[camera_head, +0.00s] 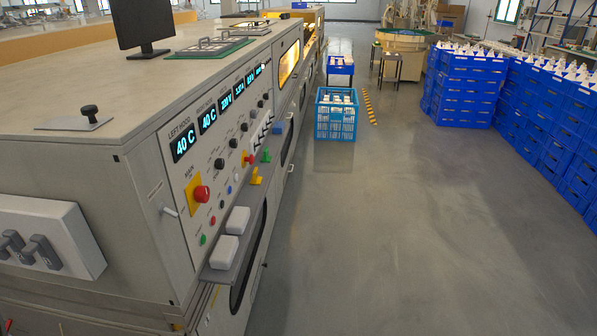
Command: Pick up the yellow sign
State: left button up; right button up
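A small yellow piece (256,176) stands on the narrow grey ledge along the front of the long grey machine; it looks like the yellow sign, but it is too small to read. A similar green piece (266,155) stands just beyond it. Two white rounded blocks (232,221) lie on the near end of the ledge. Neither of my grippers shows in the head view.
The grey machine (75,85) fills the left, with a control panel, lit displays and a red button (201,194) on a yellow plate. A blue crate (336,129) stands on the floor ahead. Stacked blue crates (466,90) line the right. The middle floor is clear.

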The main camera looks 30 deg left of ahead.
aim_at(256, 179)
jog(key=i+l+u, duration=0.1)
jog(key=i, duration=0.3)
jog(key=i+l+u, duration=0.1)
jog(key=i, duration=0.3)
jog(key=i+l, duration=0.25)
jog(key=i+u, duration=0.45)
jog(key=i, duration=0.2)
jog(key=i+l+u, duration=0.15)
jog(key=i+u, duration=0.3)
jog(key=i, duration=0.2)
jog(key=i+u, duration=0.25)
jog(key=u, duration=0.15)
jog(key=i+l+u, duration=0.15)
jog(key=u, duration=0.25)
jog(key=i+l+u, duration=0.2)
jog(key=u, duration=0.2)
jog(key=i, duration=0.05)
